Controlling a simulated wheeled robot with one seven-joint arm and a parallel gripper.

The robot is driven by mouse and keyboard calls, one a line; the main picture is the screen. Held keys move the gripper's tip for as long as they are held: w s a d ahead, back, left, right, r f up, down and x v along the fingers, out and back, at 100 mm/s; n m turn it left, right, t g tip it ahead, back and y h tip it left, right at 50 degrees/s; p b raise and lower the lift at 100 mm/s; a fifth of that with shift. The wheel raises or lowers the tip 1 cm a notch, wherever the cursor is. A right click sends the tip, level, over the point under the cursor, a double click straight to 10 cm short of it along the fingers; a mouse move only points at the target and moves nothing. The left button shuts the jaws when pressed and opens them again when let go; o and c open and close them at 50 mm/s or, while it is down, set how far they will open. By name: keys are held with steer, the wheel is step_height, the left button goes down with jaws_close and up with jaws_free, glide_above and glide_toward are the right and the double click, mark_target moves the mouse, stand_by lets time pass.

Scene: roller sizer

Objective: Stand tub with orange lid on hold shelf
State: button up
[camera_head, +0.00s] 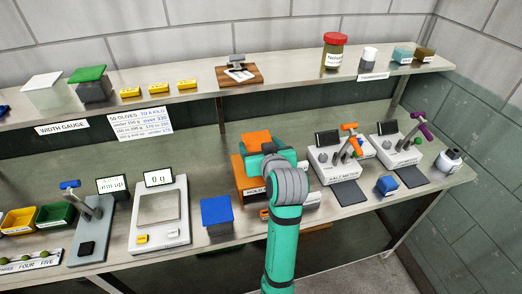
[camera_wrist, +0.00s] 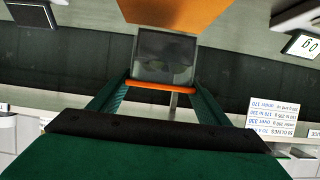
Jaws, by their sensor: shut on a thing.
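The tub (camera_wrist: 165,57) is a dark see-through box, upright, with an orange lid (camera_head: 257,138). In the wrist view, which is upside down, the lid shows as a thin orange strip (camera_wrist: 160,85). My gripper (camera_wrist: 163,87) is shut on the tub near its lid; in the head view my gripper (camera_head: 270,152) hides most of the tub's body. The orange hold shelf (camera_head: 241,177), labelled HOLD, is below and around the tub on the bench. It also shows at the top of the wrist view (camera_wrist: 175,12). I cannot tell whether the tub touches it.
A blue-lidded tub (camera_head: 217,212) and a scale (camera_head: 160,213) stand left of the hold shelf. Two meters (camera_head: 335,165) stand to its right.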

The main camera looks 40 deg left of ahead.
steer(key=shift+w+a+f, duration=0.3)
steer(key=shift+w+f, duration=0.1)
steer(key=shift+f, duration=0.15)
steer(key=shift+w+a+f, duration=0.1)
steer(key=shift+f, duration=0.8)
steer(key=shift+w+a+f, duration=0.1)
steer(key=shift+f, duration=0.75)
steer(key=shift+f, duration=0.15)
steer(key=o, duration=1.4)
steer(key=shift+o, duration=0.2)
steer(key=shift+d, duration=0.1)
steer(key=v, duration=1.2)
